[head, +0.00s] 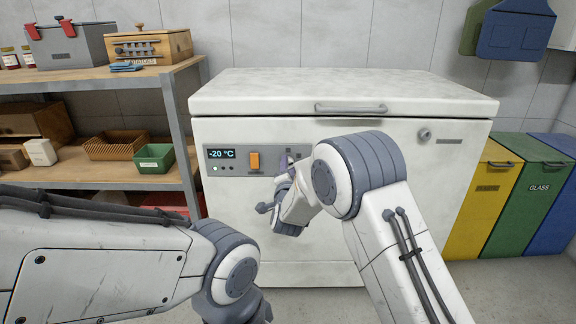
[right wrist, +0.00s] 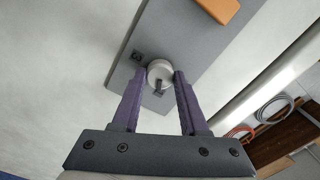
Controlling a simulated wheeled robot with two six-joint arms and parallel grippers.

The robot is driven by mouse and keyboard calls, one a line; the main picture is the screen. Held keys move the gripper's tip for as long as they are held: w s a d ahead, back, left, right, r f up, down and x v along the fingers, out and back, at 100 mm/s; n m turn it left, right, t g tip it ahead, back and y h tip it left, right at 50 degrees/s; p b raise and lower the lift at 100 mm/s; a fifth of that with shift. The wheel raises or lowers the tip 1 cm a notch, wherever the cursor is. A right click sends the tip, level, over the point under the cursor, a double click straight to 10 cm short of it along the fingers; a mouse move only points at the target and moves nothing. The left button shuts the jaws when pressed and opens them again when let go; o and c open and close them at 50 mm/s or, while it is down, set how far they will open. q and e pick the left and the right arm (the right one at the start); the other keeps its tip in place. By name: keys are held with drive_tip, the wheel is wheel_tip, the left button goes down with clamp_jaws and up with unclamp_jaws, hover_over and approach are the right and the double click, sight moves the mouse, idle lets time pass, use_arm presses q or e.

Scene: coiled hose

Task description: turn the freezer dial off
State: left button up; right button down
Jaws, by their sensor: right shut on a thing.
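The white chest freezer (head: 330,215) stands against the wall with its lid closed. Its grey control panel (head: 225,170) has a display reading -20 °C and an orange switch (head: 254,160). The round pale dial (right wrist: 160,72) sits on the panel in the right wrist view, with a dark mark on its rim. My right gripper (right wrist: 160,76) has its purple fingers on either side of the dial, shut on it. In the head view my right gripper (head: 283,162) is at the panel's right part, and the dial is mostly hidden there. My left gripper is out of view.
A wooden shelf (head: 90,82) with boxes and baskets stands at the left. Yellow, green (head: 525,195) and blue bins stand at the right. The freezer lid handle (head: 350,109) juts out above the panel. My left forearm crosses the lower left.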

drive_tip(key=shift+n+p, duration=2.75)
drive_tip(key=shift+n, duration=3.55)
drive_tip(key=shift+f, duration=0.1)
drive_tip(key=shift+c, duration=2.1)
unclamp_jaws()
drive_tip(key=s+p, duration=0.2)
drive_tip(key=s, duration=0.8)
drive_tip(key=shift+s, duration=0.3)
